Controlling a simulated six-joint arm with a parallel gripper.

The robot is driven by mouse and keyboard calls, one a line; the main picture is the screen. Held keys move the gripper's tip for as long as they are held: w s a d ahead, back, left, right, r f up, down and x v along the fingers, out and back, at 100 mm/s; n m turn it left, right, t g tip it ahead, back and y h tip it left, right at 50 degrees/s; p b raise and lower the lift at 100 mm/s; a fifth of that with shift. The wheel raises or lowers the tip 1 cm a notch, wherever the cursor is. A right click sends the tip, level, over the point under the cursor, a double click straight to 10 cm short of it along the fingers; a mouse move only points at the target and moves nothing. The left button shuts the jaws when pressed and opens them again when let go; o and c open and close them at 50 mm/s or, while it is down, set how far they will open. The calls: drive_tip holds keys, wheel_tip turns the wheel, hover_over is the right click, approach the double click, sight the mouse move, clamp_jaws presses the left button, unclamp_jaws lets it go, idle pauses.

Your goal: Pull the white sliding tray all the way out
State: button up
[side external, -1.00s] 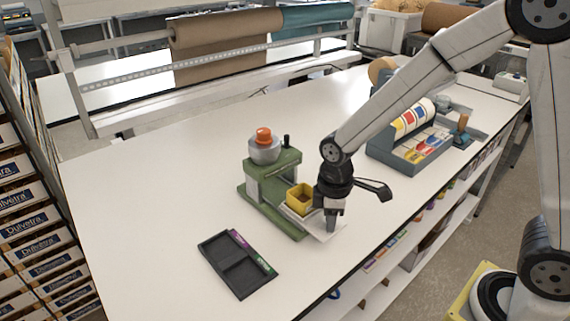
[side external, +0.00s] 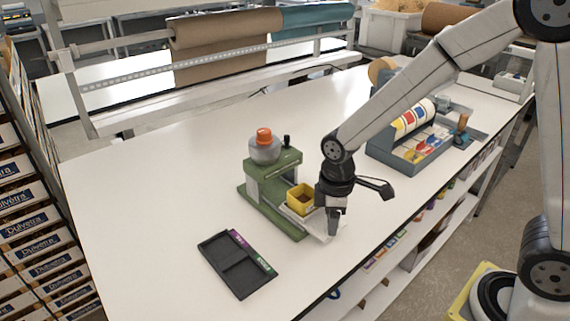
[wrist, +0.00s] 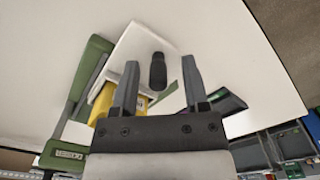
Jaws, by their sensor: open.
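The white sliding tray (side external: 318,234) sticks out of the front of a green machine (side external: 262,190) and carries a yellow box (side external: 299,199) with brown contents. My gripper (side external: 333,226) is low over the tray's outer end, pointing down. In the wrist view, my gripper (wrist: 160,66) is open, with a dark upright knob (wrist: 157,72) showing between its fingers. The white tray (wrist: 135,42) lies around that knob, and the yellow box (wrist: 102,104) is partly hidden behind the left finger. Contact between fingers and knob cannot be told.
A dark divided tray (side external: 237,266) with purple and green labels lies in front of the machine. A grey-blue holder (side external: 400,158) with coloured cards stands at the right. The table's front edge is close to my gripper. The table's left part is clear.

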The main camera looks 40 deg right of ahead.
drive_tip(key=shift+r, duration=3.6)
drive_tip(key=shift+s, duration=0.1)
drive_tip(key=s+d+f+m+t, duration=0.1)
drive_tip(key=s+f+m, duration=0.1)
drive_tip(key=m, duration=0.1)
drive_tip(key=s+d+f+m, duration=0.2)
drive_tip(key=m, duration=0.1)
drive_tip(key=s+d+f+m+t, duration=0.1)
drive_tip(key=s+d+m, duration=0.1)
drive_tip(key=m, duration=0.1)
drive_tip(key=shift+s+d+f+t, duration=0.1)
drive_tip(key=shift+d+f+t, duration=0.2)
drive_tip(key=shift+f, duration=0.1)
